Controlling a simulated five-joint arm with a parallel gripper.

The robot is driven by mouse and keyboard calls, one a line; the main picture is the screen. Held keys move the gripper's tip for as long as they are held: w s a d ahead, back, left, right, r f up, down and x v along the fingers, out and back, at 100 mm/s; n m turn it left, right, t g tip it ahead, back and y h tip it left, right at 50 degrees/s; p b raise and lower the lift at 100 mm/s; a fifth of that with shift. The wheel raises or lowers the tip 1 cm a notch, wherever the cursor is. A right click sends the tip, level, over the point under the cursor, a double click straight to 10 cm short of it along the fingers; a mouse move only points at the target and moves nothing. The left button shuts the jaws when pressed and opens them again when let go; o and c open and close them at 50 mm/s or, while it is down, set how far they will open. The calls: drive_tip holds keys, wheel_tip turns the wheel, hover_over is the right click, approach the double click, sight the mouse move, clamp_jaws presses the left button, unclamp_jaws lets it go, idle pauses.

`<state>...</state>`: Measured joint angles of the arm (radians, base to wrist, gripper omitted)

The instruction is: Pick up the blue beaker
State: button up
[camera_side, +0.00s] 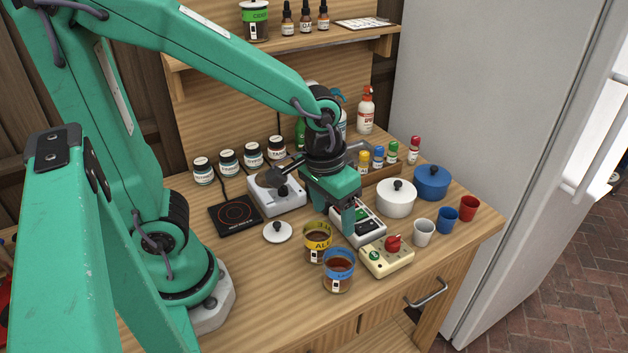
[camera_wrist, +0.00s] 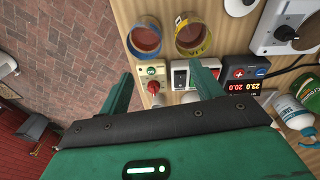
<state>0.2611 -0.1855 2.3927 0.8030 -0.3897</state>
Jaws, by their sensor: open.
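The blue beaker (camera_side: 338,275) is a clear glass with a blue band and brown liquid inside. It stands upright near the front edge of the wooden counter. In the wrist view it shows from above as a blue-rimmed ring (camera_wrist: 145,38) at the top. My gripper (camera_side: 347,215) is open and empty, behind and above the beaker, over the pale device boxes. Its two green fingers (camera_wrist: 163,82) are spread apart in the wrist view, with the beaker beyond their tips. One finger is mostly hidden in the side view.
A yellow-banded beaker (camera_side: 317,242) stands just beside the blue one, at its back left. A cream box with a red knob (camera_side: 386,256) is close at its right. White (camera_side: 423,233), blue (camera_side: 447,220) and red (camera_side: 468,208) cups stand further right. Counter left of the beakers is clear.

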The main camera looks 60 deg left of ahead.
drive_tip(key=g, duration=0.2)
approach(339, 265)
drive_tip(key=s+d, duration=0.2)
drive_tip(key=d, duration=0.1)
drive_tip(key=shift+a+f+n, duration=0.1)
drive_tip(key=shift+f+n, duration=0.05)
drive_tip(key=shift+f, duration=0.45)
drive_tip(key=shift+a+f+n, duration=0.15)
drive_tip(key=shift+f, duration=0.45)
drive_tip(key=shift+f, duration=2.6)
drive_tip(key=c, duration=0.9)
drive_tip(key=shift+r, duration=0.45)
